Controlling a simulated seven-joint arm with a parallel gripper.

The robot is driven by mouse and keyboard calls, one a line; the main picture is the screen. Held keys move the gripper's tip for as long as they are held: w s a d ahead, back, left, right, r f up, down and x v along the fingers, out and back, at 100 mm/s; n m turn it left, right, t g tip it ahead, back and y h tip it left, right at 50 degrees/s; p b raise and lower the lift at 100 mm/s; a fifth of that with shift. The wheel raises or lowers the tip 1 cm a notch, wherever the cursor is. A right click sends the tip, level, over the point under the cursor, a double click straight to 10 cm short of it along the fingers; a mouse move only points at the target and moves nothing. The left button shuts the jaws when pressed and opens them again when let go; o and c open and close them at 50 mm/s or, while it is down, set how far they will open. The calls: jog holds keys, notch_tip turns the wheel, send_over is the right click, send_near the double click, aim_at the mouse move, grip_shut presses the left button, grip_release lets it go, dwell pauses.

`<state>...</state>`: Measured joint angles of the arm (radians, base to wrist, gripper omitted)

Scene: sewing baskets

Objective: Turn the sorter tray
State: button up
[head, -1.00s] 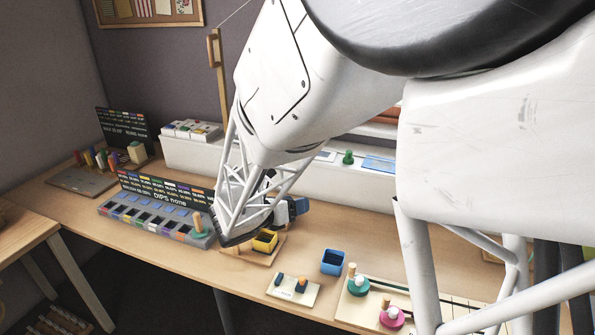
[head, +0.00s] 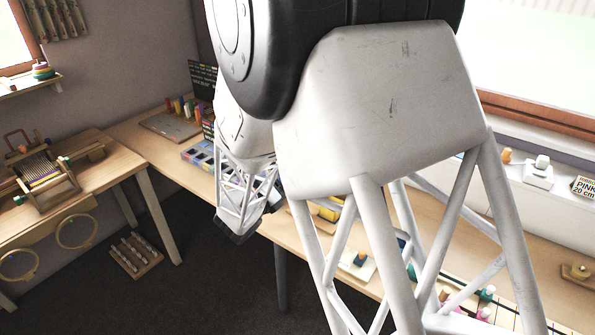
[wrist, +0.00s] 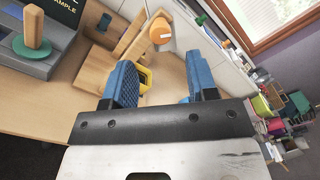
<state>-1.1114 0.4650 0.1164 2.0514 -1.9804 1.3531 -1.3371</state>
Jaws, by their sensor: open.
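The grey sorter tray (head: 197,157) with coloured compartments lies on the long desk in the head view, partly hidden behind my arm. In the wrist view, a grey tray body (wrist: 70,48) shows at the upper left, with a wooden peg on a green disc (wrist: 32,48) on top. My gripper (wrist: 162,85) is open, its two blue fingers apart with nothing held between them. Beyond the fingers are a yellow bin (wrist: 145,80) and an orange round knob (wrist: 160,30). In the head view, my wrist is low near the desk's front edge and its fingertips are hidden.
A dark sign (head: 203,78) stands at the back of the desk (head: 130,132). A side table (head: 95,160) with a small loom (head: 45,175) is at the left. Dark floor lies between them. My arm hides much of the desk's middle.

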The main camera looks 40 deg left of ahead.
jog(key=shift+w, duration=3.95)
jog(key=shift+c, duration=0.2)
grip_shut()
